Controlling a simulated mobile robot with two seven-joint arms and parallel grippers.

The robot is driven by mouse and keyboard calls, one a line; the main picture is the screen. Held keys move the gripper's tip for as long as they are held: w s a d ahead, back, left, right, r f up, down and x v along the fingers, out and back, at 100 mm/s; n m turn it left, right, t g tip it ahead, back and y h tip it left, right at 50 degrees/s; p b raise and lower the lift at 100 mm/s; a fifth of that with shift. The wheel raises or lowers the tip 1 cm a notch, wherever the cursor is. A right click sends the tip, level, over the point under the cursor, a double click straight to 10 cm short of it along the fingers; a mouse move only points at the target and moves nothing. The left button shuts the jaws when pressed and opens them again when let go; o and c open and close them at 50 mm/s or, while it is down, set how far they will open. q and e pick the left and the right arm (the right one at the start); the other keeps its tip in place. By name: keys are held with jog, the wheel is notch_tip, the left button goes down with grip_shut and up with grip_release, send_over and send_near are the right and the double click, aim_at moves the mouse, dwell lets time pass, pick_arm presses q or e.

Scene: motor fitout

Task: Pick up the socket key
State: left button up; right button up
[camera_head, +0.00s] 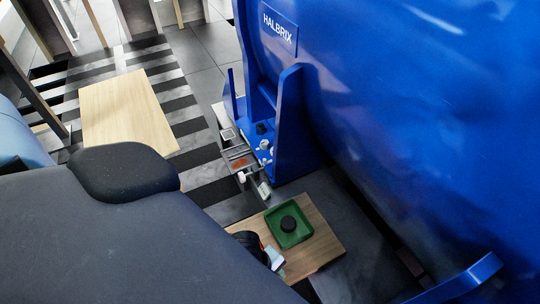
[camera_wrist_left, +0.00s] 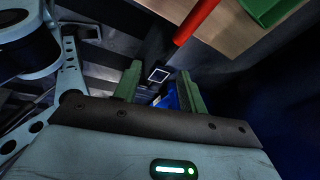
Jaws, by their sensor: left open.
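A red cylindrical handle (camera_wrist_left: 197,20) lies at the top of the left wrist view, at the edge of a wooden surface. The red handle is beyond and to the right of the fingertips. In the head view, my dark arm hides much of the area left of the small wooden table (camera_head: 322,240), and the gripper is mostly hidden there.
A green tray (camera_head: 270,222) with a black round part (camera_head: 288,224) stands on the small table. A large blue machine (camera_head: 400,110) fills the right side. Small parts sit on its blue bracket (camera_head: 292,130). Another wooden table (camera_head: 125,110) is at the back left.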

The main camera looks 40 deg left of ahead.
pick_arm(q)
jog(key=w+a+m+y+b, duration=0.1)
jog(key=a+m, duration=0.1)
jog(key=w+a+f+m+g+y+b, duration=0.1)
jog(key=w+a, duration=0.1)
jog(key=a, duration=0.1)
jog(key=w+a+m+y+b, duration=0.1)
jog(key=w+a+m, duration=0.1)
jog(key=shift+a+f+m+g+b, duration=0.2)
jog(key=shift+f+m+g+b, duration=0.1)
jog(key=shift+f+b, duration=0.1)
jog(key=shift+w+a+r, duration=0.15)
jog(key=shift+a, duration=0.1)
jog(key=shift+d+f+b, duration=0.1)
jog(key=shift+f+b, duration=0.3)
jog(key=shift+f, duration=0.9)
jog(key=f, duration=0.1)
jog(key=f+b, duration=0.1)
jog(key=f, duration=0.2)
jog(key=shift+s+d+f, duration=0.2)
jog(key=shift+d+f, duration=0.2)
jog(key=shift+f, duration=0.2)
jog(key=shift+c, duration=0.2)
grip_shut()
